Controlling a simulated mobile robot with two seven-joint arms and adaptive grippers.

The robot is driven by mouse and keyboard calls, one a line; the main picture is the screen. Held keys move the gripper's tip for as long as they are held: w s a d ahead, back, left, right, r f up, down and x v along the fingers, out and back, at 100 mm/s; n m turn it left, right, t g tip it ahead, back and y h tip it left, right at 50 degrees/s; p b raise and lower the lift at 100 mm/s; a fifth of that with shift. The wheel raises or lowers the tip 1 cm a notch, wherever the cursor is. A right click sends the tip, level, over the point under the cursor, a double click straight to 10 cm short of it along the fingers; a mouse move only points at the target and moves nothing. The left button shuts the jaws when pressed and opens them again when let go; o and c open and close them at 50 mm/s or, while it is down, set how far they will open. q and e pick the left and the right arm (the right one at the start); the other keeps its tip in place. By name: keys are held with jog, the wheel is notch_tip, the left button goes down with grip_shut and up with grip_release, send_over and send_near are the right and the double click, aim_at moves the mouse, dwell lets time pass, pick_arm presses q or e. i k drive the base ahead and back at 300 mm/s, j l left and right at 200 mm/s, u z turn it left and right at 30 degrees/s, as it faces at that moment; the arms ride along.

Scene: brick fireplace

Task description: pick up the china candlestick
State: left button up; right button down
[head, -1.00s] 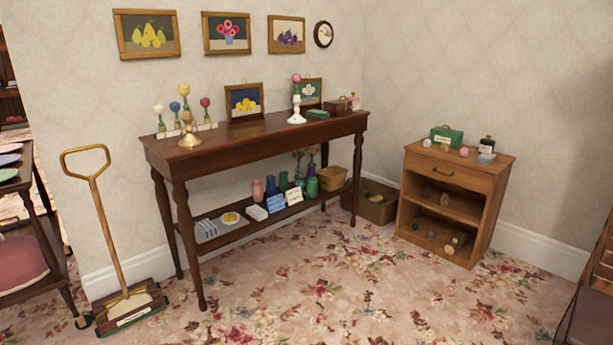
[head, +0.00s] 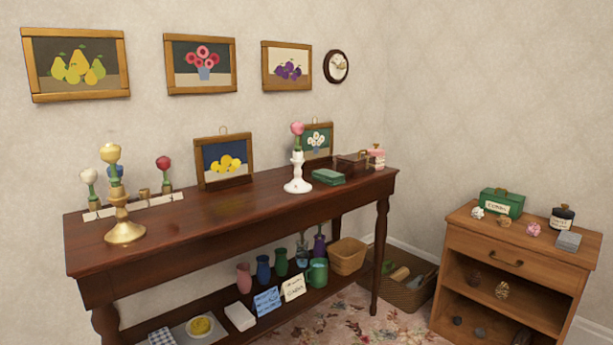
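The white china candlestick (head: 298,175) stands upright on the dark wooden side table (head: 222,217), right of its middle. A pink flower-like top (head: 297,129) on a green stem sits in it. A brass candlestick (head: 122,219) with a yellow top stands at the table's left end, apart from the white one. Neither of my grippers shows in the head view.
A green box (head: 328,177), a brown wooden box and a pink-topped bottle (head: 377,158) stand right of the china candlestick. A small framed lemon picture (head: 225,161) leans behind. A wooden cabinet (head: 520,245) stands at right. The tabletop between the candlesticks is clear.

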aim_at(298, 185)
jog(key=i+z, duration=0.2)
jog(key=i, duration=0.3)
jog(key=i+j+z, duration=0.25)
jog(key=i, duration=0.2)
jog(key=i+j+z, duration=0.2)
jog(key=i, duration=0.3)
